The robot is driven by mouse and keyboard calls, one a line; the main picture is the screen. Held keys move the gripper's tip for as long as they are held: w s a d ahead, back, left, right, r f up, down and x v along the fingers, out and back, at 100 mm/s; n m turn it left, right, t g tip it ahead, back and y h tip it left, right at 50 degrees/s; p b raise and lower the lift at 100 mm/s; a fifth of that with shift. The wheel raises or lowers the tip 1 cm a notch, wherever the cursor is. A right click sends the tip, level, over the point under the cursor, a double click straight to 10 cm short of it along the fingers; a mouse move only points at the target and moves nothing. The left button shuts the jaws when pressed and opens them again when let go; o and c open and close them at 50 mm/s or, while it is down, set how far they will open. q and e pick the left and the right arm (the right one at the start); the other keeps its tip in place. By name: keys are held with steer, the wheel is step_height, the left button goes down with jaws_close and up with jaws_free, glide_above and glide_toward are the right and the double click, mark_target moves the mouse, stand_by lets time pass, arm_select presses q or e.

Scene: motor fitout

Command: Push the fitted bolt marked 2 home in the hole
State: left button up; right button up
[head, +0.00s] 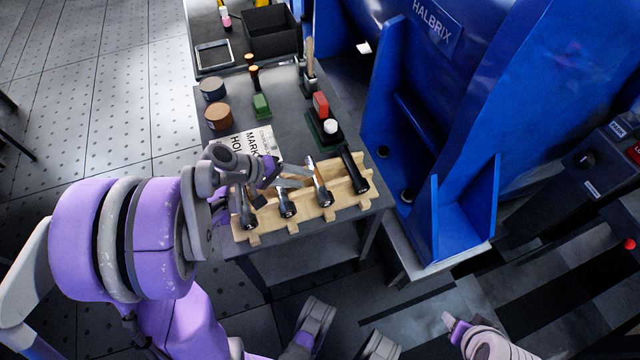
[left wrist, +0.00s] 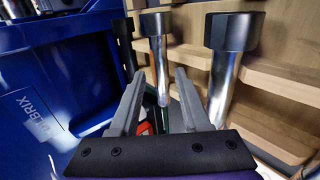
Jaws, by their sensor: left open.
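My left gripper (head: 288,176) is open and empty, just above the wooden bolt rack (head: 268,231). In the left wrist view its two fingers (left wrist: 158,95) stand apart, with a bolt (left wrist: 157,65) behind the gap and another bolt (left wrist: 222,75) beside the right finger. Several dark-headed bolts, such as this one (head: 323,195), lean in the rack. I can read no number 2 on any bolt. The blue motor (head: 440,90) stands to the right; dark round spots (head: 408,195) show on its foot, and I cannot tell whether they are holes or bolt heads. A part of my right arm (head: 490,343) shows at the bottom.
The dark bench (head: 285,125) also holds a printed sheet (head: 250,143), two round tins (head: 218,116), a green block (head: 261,105), a red-and-green item (head: 321,104) and a black bin (head: 270,36). The motor's blue foot ribs (head: 468,205) rise right of the bench.

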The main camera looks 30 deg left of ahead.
mark_target(315, 180)
arm_select(q)
steer(key=b+x, duration=0.1)
steer(key=x, duration=0.4)
jaws_close()
stand_by(1.4)
